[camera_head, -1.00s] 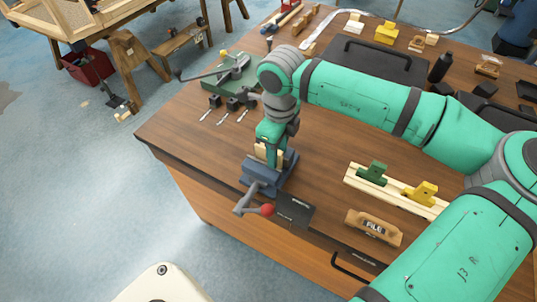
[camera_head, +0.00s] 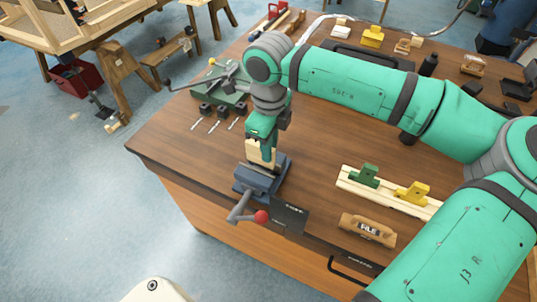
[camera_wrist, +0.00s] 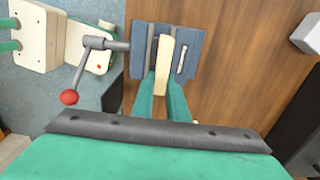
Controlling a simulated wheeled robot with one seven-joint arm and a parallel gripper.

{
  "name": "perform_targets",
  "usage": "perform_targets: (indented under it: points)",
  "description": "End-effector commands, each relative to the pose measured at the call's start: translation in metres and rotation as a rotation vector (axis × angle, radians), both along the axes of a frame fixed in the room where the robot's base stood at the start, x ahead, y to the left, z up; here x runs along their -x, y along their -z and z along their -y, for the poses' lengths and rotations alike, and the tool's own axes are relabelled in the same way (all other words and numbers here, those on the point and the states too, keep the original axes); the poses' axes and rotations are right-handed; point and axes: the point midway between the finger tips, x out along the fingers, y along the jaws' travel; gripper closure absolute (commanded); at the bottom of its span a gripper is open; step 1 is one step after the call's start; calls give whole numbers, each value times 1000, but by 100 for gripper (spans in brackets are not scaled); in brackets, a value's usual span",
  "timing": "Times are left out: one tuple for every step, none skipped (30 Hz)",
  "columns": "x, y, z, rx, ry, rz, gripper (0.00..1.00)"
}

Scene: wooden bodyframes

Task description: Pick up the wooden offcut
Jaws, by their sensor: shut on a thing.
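The wooden offcut (camera_head: 252,154) is a pale block held by my gripper (camera_head: 262,148), just above the blue-grey vise (camera_head: 253,184) at the table's front left edge. In the wrist view the offcut (camera_wrist: 164,66) is clasped between my two green fingers (camera_wrist: 162,98). The vise (camera_wrist: 138,62) lies behind it there, with its jaw slot around the offcut's outline. I cannot tell whether the offcut's lower end is fully clear of the jaws. The vise's handle ends in a red ball (camera_head: 261,217).
A green clamp (camera_head: 364,175) and a yellow clamp (camera_head: 411,193) sit on a pale wooden strip (camera_head: 385,196) to the right. Small black blocks (camera_head: 222,111) stand behind the vise. Bare tabletop lies right of it.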

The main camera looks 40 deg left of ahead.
Motion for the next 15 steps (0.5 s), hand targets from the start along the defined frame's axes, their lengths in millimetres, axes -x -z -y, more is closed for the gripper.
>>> perform_targets:
  points:
    - [-1, -10, 0, 0, 1, 4, 100]
    - [-1, -17, 0, 0, 0, 4, 100]
    - [-1, -25, 0, -1, 0, 4, 100]
    - [-1, -31, 0, -1, 1, 3, 100]
    - [-1, -38, 0, -1, 2, 4, 100]
    - [-1, -47, 0, 0, 2, 4, 100]
    - [-1, -53, 0, 0, 2, 3, 100]
    - [-1, -61, 0, -1, 2, 5, 100]
    - [-1, -70, 0, -1, 2, 3, 100]
    - [-1, -77, 0, -1, 2, 4, 100]
    - [-1, -84, 0, -1, 2, 3, 100]
    - [-1, -92, 0, 0, 2, 4, 100]
    - [-1, -98, 0, -1, 2, 3, 100]
    - [-1, -104, 0, 0, 2, 2, 100]
    - [-1, -111, 0, 0, 2, 3, 100]
